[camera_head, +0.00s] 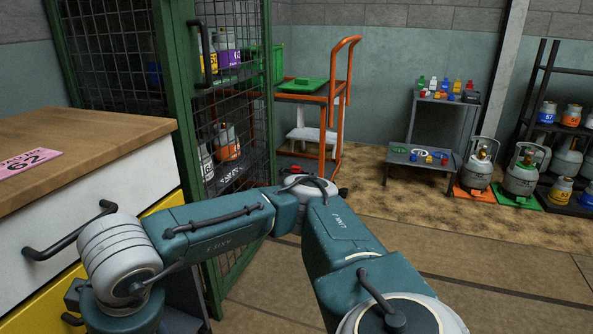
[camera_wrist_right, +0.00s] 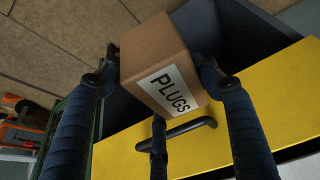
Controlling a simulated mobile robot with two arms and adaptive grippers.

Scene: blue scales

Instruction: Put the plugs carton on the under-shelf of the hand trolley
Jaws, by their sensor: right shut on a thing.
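The plugs carton (camera_wrist_right: 155,60) is a brown box with a white label reading PLUGS, seen in the right wrist view. My right gripper (camera_wrist_right: 160,70) is shut on it, with dark fingers at its left and right sides and another finger below. The carton is over or in a dark open drawer with a yellow front; its base is hidden. The hand trolley (camera_head: 338,100) has an orange frame and stands at the back centre in the head view. Its lower part is partly hidden by the cage and my arm. My left gripper is not in view.
The yellow drawer front (camera_wrist_right: 135,140) has a dark handle. A wood-topped cabinet (camera_head: 80,140) is at the left. A green mesh cage door (camera_head: 195,150) stands between it and the trolley. A grey two-step stand (camera_head: 425,165) and gas cylinders (camera_head: 480,165) are at the right. Floor in front is clear.

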